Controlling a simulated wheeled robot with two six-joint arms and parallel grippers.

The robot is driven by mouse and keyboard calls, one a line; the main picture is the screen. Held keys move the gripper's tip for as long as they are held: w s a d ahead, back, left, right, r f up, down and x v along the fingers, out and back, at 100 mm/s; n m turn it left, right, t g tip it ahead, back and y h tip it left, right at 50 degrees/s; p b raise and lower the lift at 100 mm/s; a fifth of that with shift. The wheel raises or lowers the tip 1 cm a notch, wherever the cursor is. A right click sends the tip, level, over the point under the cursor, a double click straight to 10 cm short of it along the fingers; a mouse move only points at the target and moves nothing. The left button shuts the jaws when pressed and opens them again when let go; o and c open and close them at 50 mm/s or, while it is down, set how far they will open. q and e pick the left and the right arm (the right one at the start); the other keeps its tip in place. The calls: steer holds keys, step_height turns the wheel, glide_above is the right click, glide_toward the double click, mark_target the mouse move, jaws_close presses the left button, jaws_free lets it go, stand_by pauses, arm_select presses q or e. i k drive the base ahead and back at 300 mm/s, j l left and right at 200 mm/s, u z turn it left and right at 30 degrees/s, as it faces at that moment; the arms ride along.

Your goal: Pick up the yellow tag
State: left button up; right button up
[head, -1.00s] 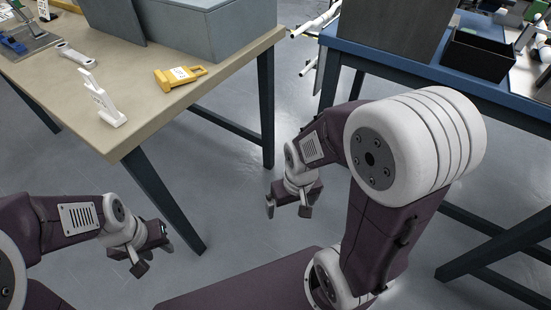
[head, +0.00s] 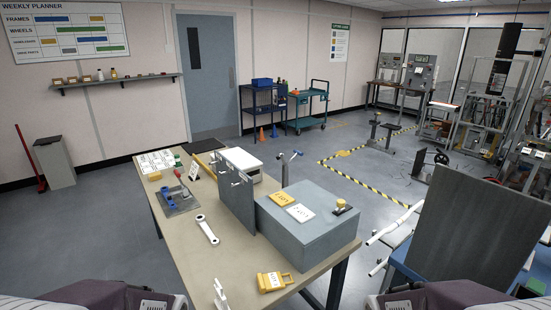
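A yellow tag-like piece (head: 273,281) with a white label and a loop at its right end lies flat near the front right edge of the beige table (head: 189,236). A flat yellow card (head: 283,199) also lies on top of the grey box (head: 310,231), beside a white card (head: 300,213). The writing on both is too small to read surely. Only parts of my arms show at the bottom edge. Both grippers are out of the picture.
A grey upright panel (head: 237,195) adjoins the box. A large dark panel (head: 470,232) stands at right, over the blue table.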

mark_target(269, 281)
steer(key=i+l, duration=0.25)
steer(key=i, duration=0.15)
steer(key=i+l, duration=0.25)
steer(key=i, duration=0.15)
steer(key=u, duration=0.05)
